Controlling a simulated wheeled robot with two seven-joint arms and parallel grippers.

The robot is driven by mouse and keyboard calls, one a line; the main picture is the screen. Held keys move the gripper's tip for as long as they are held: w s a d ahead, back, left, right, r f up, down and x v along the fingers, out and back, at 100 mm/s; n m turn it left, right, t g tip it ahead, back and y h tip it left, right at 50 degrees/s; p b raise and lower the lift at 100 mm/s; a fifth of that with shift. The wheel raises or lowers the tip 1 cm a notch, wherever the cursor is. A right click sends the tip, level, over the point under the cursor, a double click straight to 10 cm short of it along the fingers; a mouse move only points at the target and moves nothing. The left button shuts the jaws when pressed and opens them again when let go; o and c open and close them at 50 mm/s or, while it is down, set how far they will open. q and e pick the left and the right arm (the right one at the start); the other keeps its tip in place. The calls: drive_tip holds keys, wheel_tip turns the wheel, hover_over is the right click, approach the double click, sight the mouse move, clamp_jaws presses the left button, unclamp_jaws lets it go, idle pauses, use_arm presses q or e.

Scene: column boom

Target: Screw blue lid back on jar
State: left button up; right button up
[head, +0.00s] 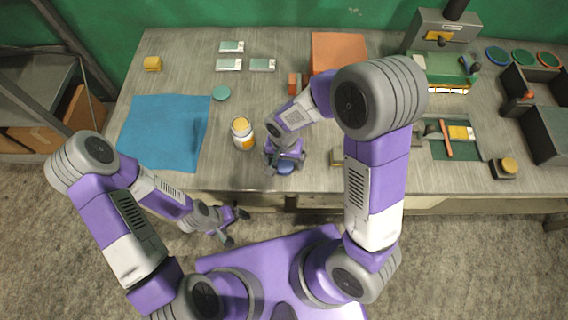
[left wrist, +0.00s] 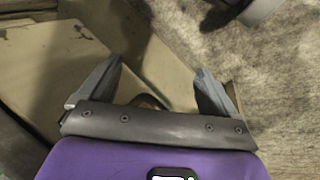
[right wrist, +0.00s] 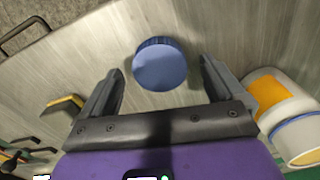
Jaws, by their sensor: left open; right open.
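The blue lid (head: 286,168) lies on the grey workbench near its front edge. It also shows in the right wrist view (right wrist: 161,65), ahead of and between the open fingertips. My right gripper (head: 284,162) is open and empty just over the lid, apart from it as far as I can tell. The jar (head: 242,134), white with orange-yellow contents, stands open just left of my right gripper; it also shows at the right of the right wrist view (right wrist: 285,110). My left gripper (head: 236,226) is open and empty in front of the bench, below its edge, far from jar and lid.
A blue cloth (head: 165,131) lies left of the jar. An orange mat (head: 339,50), a press (head: 440,50) and dark bins (head: 545,125) are to the right.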

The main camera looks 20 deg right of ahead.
sight(284, 163)
drive_tip(key=shift+f, duration=0.45)
drive_tip(key=c, duration=1.1)
wheel_tip(284, 163, up, 10)
drive_tip(key=p, duration=0.2)
